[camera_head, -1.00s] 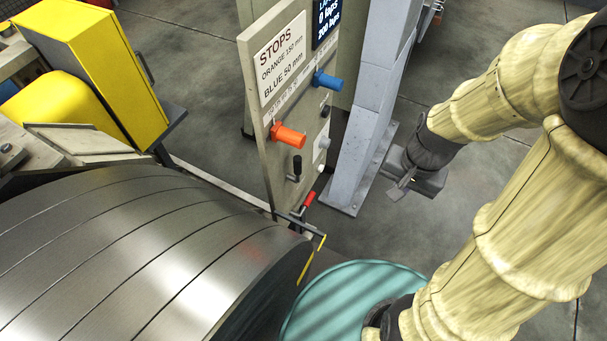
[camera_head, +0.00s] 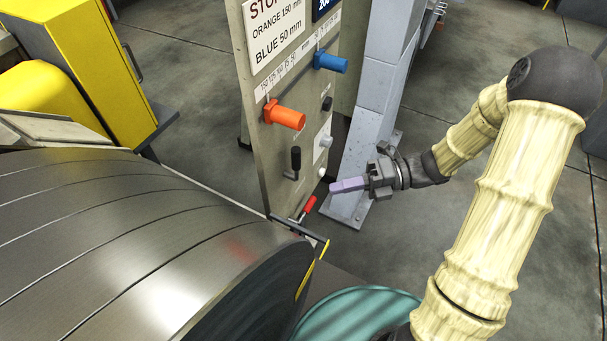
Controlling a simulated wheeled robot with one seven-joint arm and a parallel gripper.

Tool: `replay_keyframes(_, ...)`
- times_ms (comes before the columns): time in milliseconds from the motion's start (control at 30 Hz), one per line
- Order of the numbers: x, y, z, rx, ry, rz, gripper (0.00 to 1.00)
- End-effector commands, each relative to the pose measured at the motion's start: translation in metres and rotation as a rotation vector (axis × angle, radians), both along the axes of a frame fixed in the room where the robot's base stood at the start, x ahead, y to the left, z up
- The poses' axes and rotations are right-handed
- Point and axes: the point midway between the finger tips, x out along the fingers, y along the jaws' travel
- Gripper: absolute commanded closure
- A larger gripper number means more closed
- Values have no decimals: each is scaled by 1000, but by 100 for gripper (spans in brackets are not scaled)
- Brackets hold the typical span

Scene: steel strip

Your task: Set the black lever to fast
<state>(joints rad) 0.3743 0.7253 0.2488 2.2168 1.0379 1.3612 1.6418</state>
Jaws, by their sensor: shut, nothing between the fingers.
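The black lever (camera_head: 295,160) is on the beige control panel (camera_head: 262,140), below the orange knob. Its black grip stands roughly upright above a small pivot. Any slow or fast marking near it is too small to read. My gripper (camera_head: 335,187) is to the right of the lever and a little lower in the picture, apart from it. Its fingers point left toward the panel. They are closed together with nothing between them.
An orange knob (camera_head: 285,115) and a blue knob (camera_head: 330,62) stick out of the panel above the lever. A red-handled lever (camera_head: 308,207) sits below. A large steel coil (camera_head: 120,230) fills the lower left. A grey post (camera_head: 375,90) stands behind my gripper.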

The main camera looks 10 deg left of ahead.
Motion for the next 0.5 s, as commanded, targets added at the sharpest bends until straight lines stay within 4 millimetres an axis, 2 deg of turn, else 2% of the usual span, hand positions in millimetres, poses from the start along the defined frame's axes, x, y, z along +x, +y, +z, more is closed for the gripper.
replay_keyframes(33, 9, -1, -8, 38, 74, -42, 100)
replay_keyframes(200, 24, -1, -5, 115, 221, -111, 100)
replay_keyframes(500, 26, -1, -3, 120, 235, -117, 100)
